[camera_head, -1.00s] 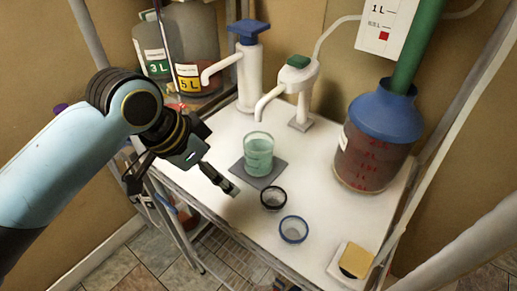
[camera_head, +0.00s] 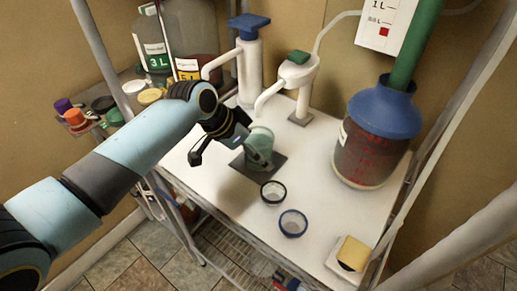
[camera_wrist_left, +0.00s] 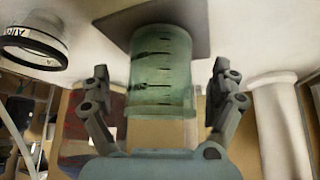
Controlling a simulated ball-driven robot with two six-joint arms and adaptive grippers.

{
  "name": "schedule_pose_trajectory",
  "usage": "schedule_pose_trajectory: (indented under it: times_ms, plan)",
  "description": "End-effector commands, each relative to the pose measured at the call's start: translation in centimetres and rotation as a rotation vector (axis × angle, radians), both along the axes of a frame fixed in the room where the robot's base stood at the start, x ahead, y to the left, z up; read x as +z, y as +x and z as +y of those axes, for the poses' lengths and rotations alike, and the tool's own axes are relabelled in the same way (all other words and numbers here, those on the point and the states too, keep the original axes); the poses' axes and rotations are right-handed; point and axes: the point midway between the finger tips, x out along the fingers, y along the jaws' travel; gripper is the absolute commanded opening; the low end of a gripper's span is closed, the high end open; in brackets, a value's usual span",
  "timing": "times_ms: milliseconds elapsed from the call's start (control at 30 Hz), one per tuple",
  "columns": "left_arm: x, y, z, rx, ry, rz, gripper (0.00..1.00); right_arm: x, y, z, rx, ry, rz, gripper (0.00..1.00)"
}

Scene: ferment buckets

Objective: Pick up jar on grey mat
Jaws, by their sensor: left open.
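The jar (camera_head: 261,141) is green, clear-walled and marked with lines, and stands upright on the grey mat (camera_head: 272,172). My left gripper (camera_head: 232,158) is open at the jar, and one finger overlaps the jar in the head view. In the left wrist view the jar (camera_wrist_left: 160,70) sits between the two spread fingers of the left gripper (camera_wrist_left: 158,98), with gaps at both sides. The grey mat (camera_wrist_left: 193,14) shows behind it. My arm hides part of the jar's left side in the head view. The right gripper is not seen.
A black-rimmed ring (camera_head: 273,192) and a blue-rimmed ring (camera_head: 293,223) lie in front of the mat. White pump dispensers (camera_head: 249,70) (camera_head: 298,75) stand behind. A big blue-topped jug (camera_head: 372,140) stands at the right. A yellow sponge (camera_head: 354,252) lies at the front right.

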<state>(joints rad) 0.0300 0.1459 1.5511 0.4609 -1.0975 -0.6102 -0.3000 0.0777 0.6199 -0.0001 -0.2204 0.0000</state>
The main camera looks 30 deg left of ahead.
Motion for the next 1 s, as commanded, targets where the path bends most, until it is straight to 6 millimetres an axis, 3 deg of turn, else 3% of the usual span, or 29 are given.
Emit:
schedule_pose_trajectory:
  times_ms: [200,433,1000]
  plan:
    - [-1.9,1.1,-0.6,0.001,0.000,0.001,0.94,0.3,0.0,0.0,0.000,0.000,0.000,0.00]
    - [-2.0,1.2,-0.6,0.001,0.001,0.000,0.94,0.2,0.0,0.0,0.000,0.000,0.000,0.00]
    - [-2.0,1.1,-0.6,0.001,0.001,0.000,0.21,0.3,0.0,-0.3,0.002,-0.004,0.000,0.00]
